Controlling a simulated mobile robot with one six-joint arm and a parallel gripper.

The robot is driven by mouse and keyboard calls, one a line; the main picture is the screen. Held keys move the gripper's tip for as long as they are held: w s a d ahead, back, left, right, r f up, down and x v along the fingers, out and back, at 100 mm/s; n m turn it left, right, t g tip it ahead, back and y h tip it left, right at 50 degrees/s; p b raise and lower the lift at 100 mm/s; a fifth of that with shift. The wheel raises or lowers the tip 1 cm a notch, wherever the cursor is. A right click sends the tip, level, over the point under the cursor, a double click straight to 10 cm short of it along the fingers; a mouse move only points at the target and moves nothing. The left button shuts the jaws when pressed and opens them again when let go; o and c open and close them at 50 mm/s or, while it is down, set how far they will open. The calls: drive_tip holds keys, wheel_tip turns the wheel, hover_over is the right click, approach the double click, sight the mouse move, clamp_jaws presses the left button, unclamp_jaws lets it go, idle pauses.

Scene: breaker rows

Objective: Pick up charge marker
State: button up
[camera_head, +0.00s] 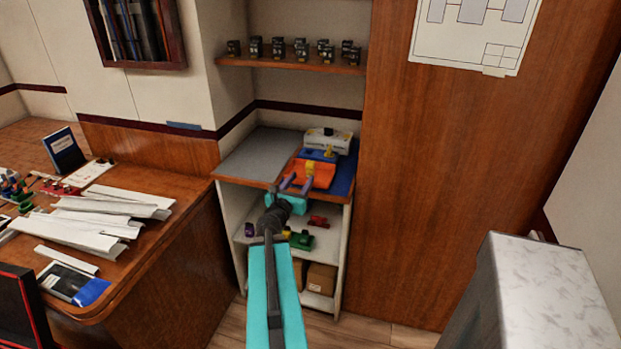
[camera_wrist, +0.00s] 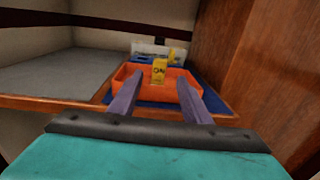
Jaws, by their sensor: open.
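A small upright yellow marker (camera_wrist: 159,70) with dark lettering, probably the charge marker, stands in the orange tray (camera_wrist: 155,102) in the wrist view. It also shows in the head view (camera_head: 310,168), with the orange tray (camera_head: 324,177) around it on the cabinet top. My gripper (camera_wrist: 158,84) is open and empty, its two purple fingers reaching over the tray's near edge. The marker appears between and beyond the fingertips, with no visible contact. In the head view my gripper (camera_head: 297,181) is just in front of the marker.
A blue mat (camera_head: 346,172) lies under the tray. A white device (camera_head: 328,140) stands behind it. A bare grey surface (camera_head: 257,152) is to the left. A wooden wall panel (camera_wrist: 235,50) rises close on the right. An upper shelf (camera_head: 290,63) holds several black breakers.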

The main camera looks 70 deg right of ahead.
sight(309, 167)
drive_tip(key=shift+d+p, duration=0.5)
drive_tip(key=shift+d, duration=0.95)
drive_tip(key=shift+d, duration=0.1)
drive_tip(key=shift+d+p, duration=1.1)
drive_tip(key=shift+d, duration=1.4)
clamp_jaws()
drive_tip(key=shift+r, duration=0.15)
